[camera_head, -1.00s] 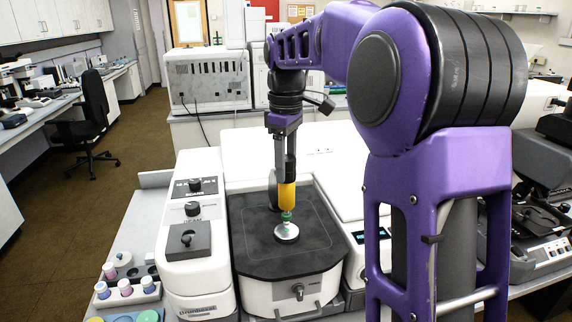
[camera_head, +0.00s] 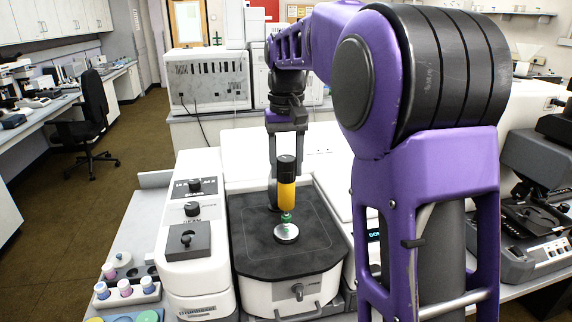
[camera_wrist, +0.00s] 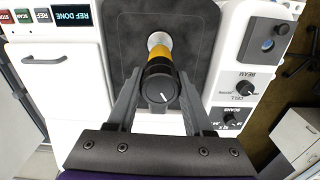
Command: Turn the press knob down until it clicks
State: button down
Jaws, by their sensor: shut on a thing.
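The press knob (camera_head: 287,163) is a black cap on top of a yellow press body (camera_head: 287,194). Below it, a green tip (camera_head: 287,217) meets a silver disc (camera_head: 286,234) on the dark plate. In the wrist view the knob (camera_wrist: 161,92) shows a white pointer line on its top face. My gripper (camera_wrist: 160,98) has one finger on each side of the knob and is shut on it. In the head view my gripper (camera_head: 287,156) reaches the knob from above and behind. The press stands upright. Its yellow body is partly hidden behind the knob in the wrist view.
The instrument's dark plate (camera_head: 250,250) surrounds the press. The left housing carries a BEAM knob (camera_head: 192,209) and a SCANS knob (camera_head: 195,186). A display reading "REF DONE" (camera_wrist: 72,17) is in the wrist view. Coloured-capped bottles (camera_head: 125,287) stand at the front left.

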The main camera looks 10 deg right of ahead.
jog(key=m, duration=0.5)
jog(key=shift+m, duration=0.3)
jog(key=m, duration=1)
jog(key=shift+m, duration=0.4)
jog(key=m, duration=0.4)
jog(key=shift+m, duration=0.3)
jog(key=m, duration=0.5)
jog(key=shift+s, duration=0.1)
jog(key=m, duration=0.5)
jog(key=shift+m, duration=0.4)
jog(key=m, duration=0.5)
jog(key=shift+a, duration=0.1)
jog(key=shift+m, duration=2.6)
jog(key=shift+m, duration=0.3)
